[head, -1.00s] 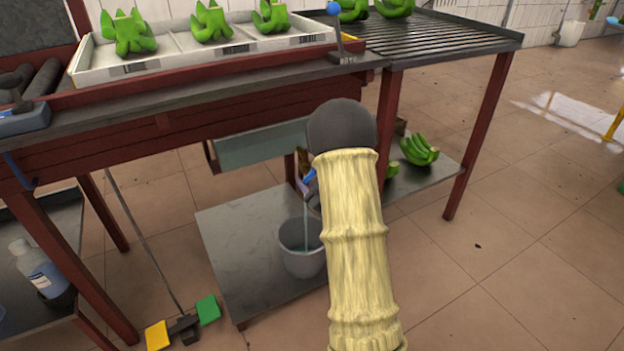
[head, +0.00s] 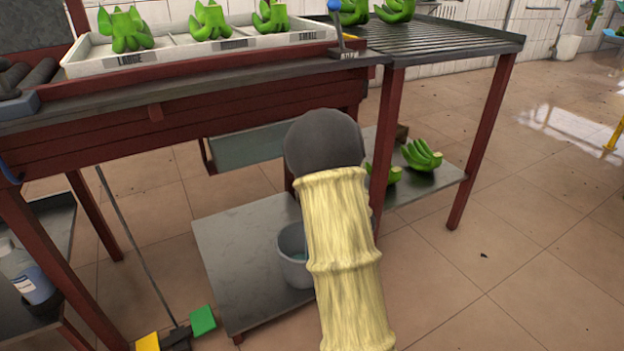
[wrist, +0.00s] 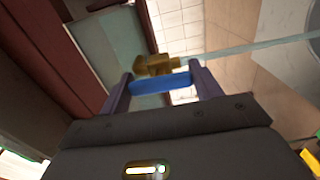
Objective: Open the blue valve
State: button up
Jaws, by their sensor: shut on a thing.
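In the wrist view the blue valve handle (wrist: 160,85) lies between the two purple-grey fingers of my gripper (wrist: 161,75), which are shut on its ends. The handle sits against a brass tap (wrist: 155,65). A pale stream of water (wrist: 262,48) runs from the tap toward the right of the wrist view. In the head view my sleeved arm hides the gripper, the valve and the stream.
A grey bucket (head: 292,262) stands on the low metal shelf (head: 240,235), partly behind my arm. A table leg (head: 384,140) is close right of my arm. Green bananas (head: 421,156) lie on the shelf behind. A white tray (head: 180,60) is on the tabletop. Floor at right is clear.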

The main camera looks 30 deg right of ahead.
dwell(0.3)
jog(key=o, duration=1)
jog(key=s, duration=1.2)
jog(key=shift+d+f+p, duration=0.2)
jog(key=shift+p, duration=0.1)
jog(key=shift+s+b, duration=0.2)
jog(key=shift+b, duration=0.7)
